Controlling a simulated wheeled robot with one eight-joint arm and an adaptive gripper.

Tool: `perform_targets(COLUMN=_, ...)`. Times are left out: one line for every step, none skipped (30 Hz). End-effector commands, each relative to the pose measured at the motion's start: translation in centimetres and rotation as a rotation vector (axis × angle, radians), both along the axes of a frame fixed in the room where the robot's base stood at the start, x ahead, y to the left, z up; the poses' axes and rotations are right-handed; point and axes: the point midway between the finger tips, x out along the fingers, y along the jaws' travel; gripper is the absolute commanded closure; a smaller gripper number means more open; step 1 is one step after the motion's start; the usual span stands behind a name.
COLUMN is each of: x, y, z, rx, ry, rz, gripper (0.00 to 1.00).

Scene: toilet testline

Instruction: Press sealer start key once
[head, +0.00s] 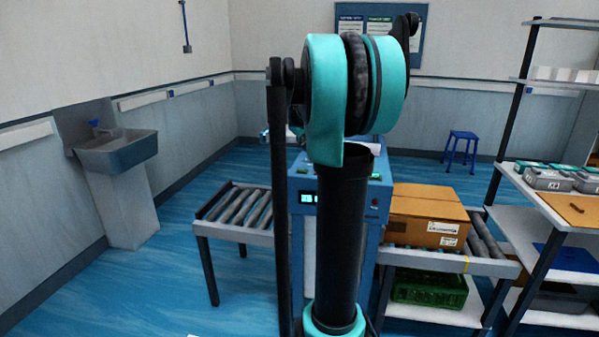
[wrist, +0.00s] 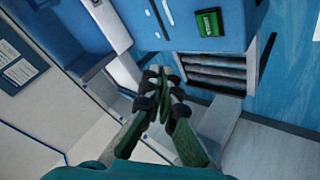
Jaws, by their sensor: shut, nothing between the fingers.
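The blue sealer (head: 372,228) stands in the middle of the head view, largely hidden behind my arm. I cannot clearly make out the start key. In the head view my gripper is hidden behind the arm.
A roller conveyor (head: 236,208) stands left of the sealer. A cardboard box (head: 427,215) sits on the rollers at right, above a green crate (head: 430,289). A shelf rack (head: 529,212) is at far right, a sink (head: 117,151) at left. The floor at front left is clear.

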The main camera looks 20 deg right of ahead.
Motion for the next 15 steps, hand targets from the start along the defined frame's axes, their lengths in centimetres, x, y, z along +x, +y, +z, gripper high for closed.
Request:
perform_targets(x=0.0, y=0.0, z=-0.1, rx=0.0, ry=0.0, rz=0.0, gripper=1.0)
perform_targets(x=0.0, y=0.0, z=-0.1, rx=0.0, ry=0.0, rz=0.0, gripper=1.0)
perform_targets(x=0.0, y=0.0, z=-0.3, rx=0.0, ry=0.0, rz=0.0, gripper=1.0)
perform_targets(x=0.0, y=0.0, z=-0.4, rx=0.0, ry=0.0, rz=0.0, gripper=1.0)
perform_targets(x=0.0, y=0.0, z=-0.6, rx=0.0, ry=0.0, rz=0.0, gripper=1.0)
perform_targets(x=0.0, y=0.0, z=-1.0, rx=0.001, ry=0.0, rz=0.001, gripper=1.0)
perform_targets(x=0.0, y=0.0, z=-1.3, rx=0.001, ry=0.0, rz=0.001, gripper=1.0)
perform_targets(x=0.0, y=0.0, z=-1.6, rx=0.001, ry=0.0, rz=0.001, gripper=1.0)
perform_targets(x=0.0, y=0.0, z=-2.1, rx=0.001, ry=0.0, rz=0.001, gripper=1.0)
perform_targets(x=0.0, y=0.0, z=-2.5, rx=0.001, ry=0.0, rz=0.001, gripper=1.0)
perform_targets(x=0.0, y=0.0, z=-2.9, rx=0.001, ry=0.0, rz=0.001, gripper=1.0)
perform_targets(x=0.0, y=0.0, z=-3.5, rx=0.001, ry=0.0, rz=0.001, gripper=1.0)
perform_targets(x=0.0, y=0.0, z=-3.9, rx=0.001, ry=0.0, rz=0.001, gripper=1.0)
perform_targets(x=0.0, y=0.0, z=-4.3, rx=0.001, ry=0.0, rz=0.001, gripper=1.0)
perform_targets(x=0.0, y=0.0, z=-4.8, rx=0.001, ry=0.0, rz=0.001, gripper=1.0)
